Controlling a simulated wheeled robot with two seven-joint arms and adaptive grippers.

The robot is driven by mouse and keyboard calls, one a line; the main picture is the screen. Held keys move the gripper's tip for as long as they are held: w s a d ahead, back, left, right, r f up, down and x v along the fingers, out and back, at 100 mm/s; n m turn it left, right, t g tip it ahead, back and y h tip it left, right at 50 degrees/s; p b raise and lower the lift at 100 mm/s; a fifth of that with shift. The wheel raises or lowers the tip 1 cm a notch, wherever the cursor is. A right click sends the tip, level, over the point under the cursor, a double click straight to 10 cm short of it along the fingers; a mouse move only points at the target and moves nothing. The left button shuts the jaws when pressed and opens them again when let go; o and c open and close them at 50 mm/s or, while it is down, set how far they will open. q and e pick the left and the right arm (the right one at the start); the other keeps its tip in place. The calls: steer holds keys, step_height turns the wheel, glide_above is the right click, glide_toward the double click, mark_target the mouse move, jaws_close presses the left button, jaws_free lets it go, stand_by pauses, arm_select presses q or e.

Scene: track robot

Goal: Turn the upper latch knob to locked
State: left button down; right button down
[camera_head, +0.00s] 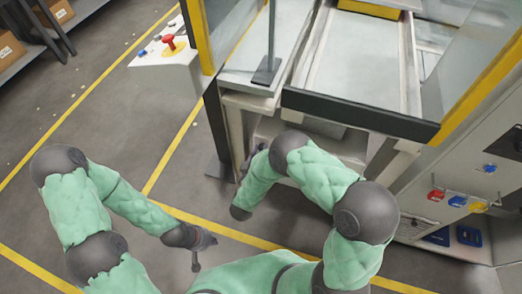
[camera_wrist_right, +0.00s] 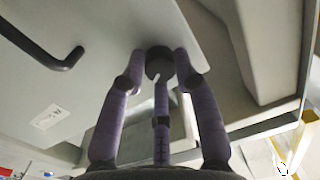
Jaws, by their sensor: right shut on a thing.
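A dark round latch knob (camera_wrist_right: 157,68) shows in the right wrist view on a pale panel. My right gripper (camera_wrist_right: 161,60) is shut on it, with purple fingers on both sides of the knob and one in front. The fingers cover part of the knob, and I cannot tell its turn angle. In the head view my right forearm reaches to the front of the machine, and the knob is hidden there. My left gripper (camera_head: 204,252) hangs empty over the floor, its fingers spread apart.
A black bar handle (camera_wrist_right: 62,58) sticks out from the panel, left of the knob, above a small white label (camera_wrist_right: 48,117). Coloured padlocks (camera_head: 457,201) hang at the right.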

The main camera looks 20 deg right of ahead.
steer(key=n+p, duration=0.1)
steer(key=n, duration=0.2)
steer(key=n+p, duration=0.1)
steer(key=n, duration=0.3)
steer(key=n+p, duration=0.1)
steer(key=n, duration=0.2)
steer(key=shift+w+a+r+n+g+h+p, duration=0.2)
steer(key=shift+w+r+n+g+h+p, duration=0.1)
steer(key=shift+r+h+p, duration=0.1)
stand_by(0.4)
steer(key=c, duration=0.9)
jaws_free()
steer(key=shift+f, duration=0.15)
steer(key=shift+c, duration=0.2)
steer(key=shift+s+f, duration=0.1)
